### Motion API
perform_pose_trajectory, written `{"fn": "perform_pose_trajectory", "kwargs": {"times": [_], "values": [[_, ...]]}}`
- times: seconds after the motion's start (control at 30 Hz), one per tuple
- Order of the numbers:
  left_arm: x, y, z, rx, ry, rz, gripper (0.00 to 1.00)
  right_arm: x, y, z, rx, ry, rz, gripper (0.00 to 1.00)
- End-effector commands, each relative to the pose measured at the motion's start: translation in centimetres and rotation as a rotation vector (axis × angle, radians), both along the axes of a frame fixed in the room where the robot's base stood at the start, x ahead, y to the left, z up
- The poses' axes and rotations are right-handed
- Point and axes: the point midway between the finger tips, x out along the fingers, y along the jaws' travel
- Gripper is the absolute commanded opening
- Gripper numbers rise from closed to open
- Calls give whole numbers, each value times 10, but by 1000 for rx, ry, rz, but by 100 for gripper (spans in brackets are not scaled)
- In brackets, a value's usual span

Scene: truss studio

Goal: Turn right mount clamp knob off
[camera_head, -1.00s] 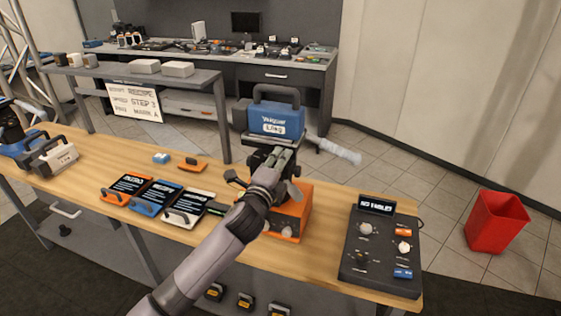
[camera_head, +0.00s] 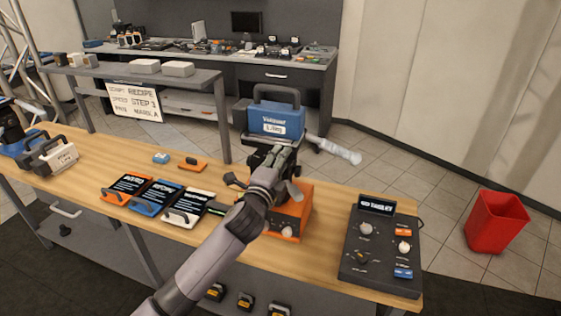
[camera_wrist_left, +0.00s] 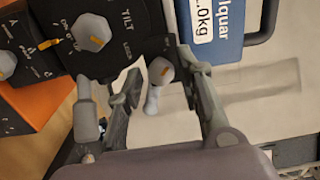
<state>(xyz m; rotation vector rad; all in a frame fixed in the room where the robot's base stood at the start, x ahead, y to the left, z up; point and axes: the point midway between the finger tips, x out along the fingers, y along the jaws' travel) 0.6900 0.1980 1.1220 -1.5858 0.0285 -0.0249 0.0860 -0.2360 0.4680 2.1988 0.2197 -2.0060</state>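The mount head stands on an orange base box (camera_head: 292,213) on the bench and carries a blue block (camera_head: 276,120) with a dark handle. In the left wrist view, a small grey knob (camera_wrist_left: 160,72) with an orange mark and a stubby lever sits under the blue block (camera_wrist_left: 222,40). My left gripper (camera_head: 284,158) is at the mount in the head view. In the left wrist view, its fingers (camera_wrist_left: 160,85) are apart, one on each side of the small knob; contact cannot be told. A larger grey knob (camera_wrist_left: 92,33) marked TILT is beside it. My right gripper is not in view.
A dark control panel (camera_head: 380,282) with a lit display (camera_head: 376,205) stands at the bench's right end. Several labelled plates with handles (camera_head: 127,187) lie left of my arm. A red bin (camera_head: 495,222) stands on the floor at the right.

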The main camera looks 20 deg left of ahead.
Motion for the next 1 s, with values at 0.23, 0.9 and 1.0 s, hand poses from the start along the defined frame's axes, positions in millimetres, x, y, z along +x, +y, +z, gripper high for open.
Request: {"fn": "perform_pose_trajectory", "kwargs": {"times": [0.23, 0.9, 1.0], "values": [[0, 0, 1, 1, -2, -1, 42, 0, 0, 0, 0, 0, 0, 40], [-90, 3, -1, 1, 0, -1, 42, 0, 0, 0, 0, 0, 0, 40], [-105, 4, -1, 1, 1, -1, 42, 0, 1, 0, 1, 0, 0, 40]]}}
